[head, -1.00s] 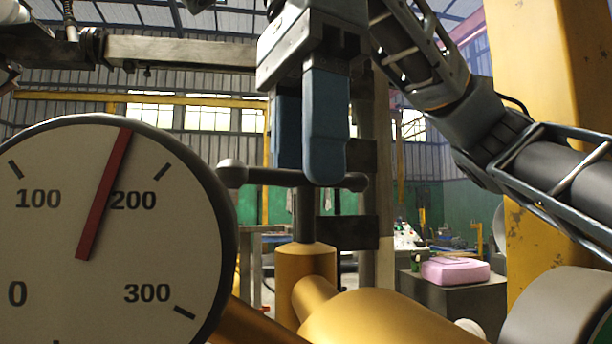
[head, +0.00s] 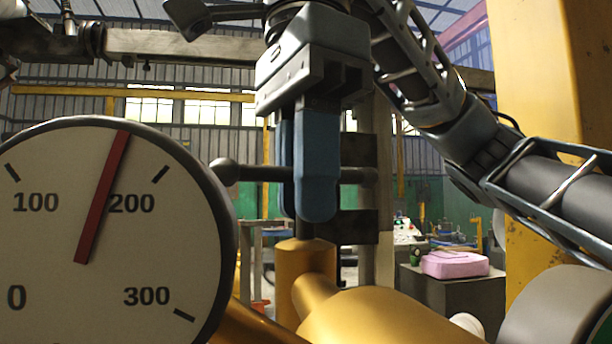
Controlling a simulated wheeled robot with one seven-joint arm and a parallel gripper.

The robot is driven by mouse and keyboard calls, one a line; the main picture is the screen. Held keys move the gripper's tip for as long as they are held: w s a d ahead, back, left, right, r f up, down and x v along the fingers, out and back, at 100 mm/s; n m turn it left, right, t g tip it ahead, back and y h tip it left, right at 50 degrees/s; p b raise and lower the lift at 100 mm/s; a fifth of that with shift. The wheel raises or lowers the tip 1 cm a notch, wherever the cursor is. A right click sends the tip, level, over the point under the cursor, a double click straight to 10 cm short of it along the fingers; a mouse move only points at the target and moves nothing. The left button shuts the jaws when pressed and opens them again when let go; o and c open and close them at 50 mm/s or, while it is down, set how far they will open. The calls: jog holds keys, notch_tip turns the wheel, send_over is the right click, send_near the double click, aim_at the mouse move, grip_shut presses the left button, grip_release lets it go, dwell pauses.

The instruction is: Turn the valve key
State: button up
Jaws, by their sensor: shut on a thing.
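The valve key is a dark T-bar (head: 257,173) with a rounded knob at each end. It stands on top of a brass valve body (head: 305,262), and its stem is mostly hidden behind my fingers. My gripper (head: 308,200) points down with blue fingers around the middle of the bar, shut on it. A large round gauge (head: 60,240) fills the lower left, its red needle between 100 and 200, nearer 200.
A yellow post (head: 550,100) stands at the right. A pink case (head: 455,264) lies on a grey box (head: 455,295) behind the valve. A dark upright column with brackets stands just behind the key. A horizontal beam (head: 180,48) crosses above.

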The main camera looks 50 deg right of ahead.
grip_shut()
jog(key=shift+m+b, duration=0.85)
jog(key=shift+m, duration=0.55)
jog(key=shift+m+b, duration=0.6)
jog(key=shift+m, duration=0.8)
jog(key=o, duration=0.7)
grip_release()
jog(key=shift+o, duration=0.2)
jog(key=shift+r+p, duration=1.45)
jog(key=shift+r, duration=2.5)
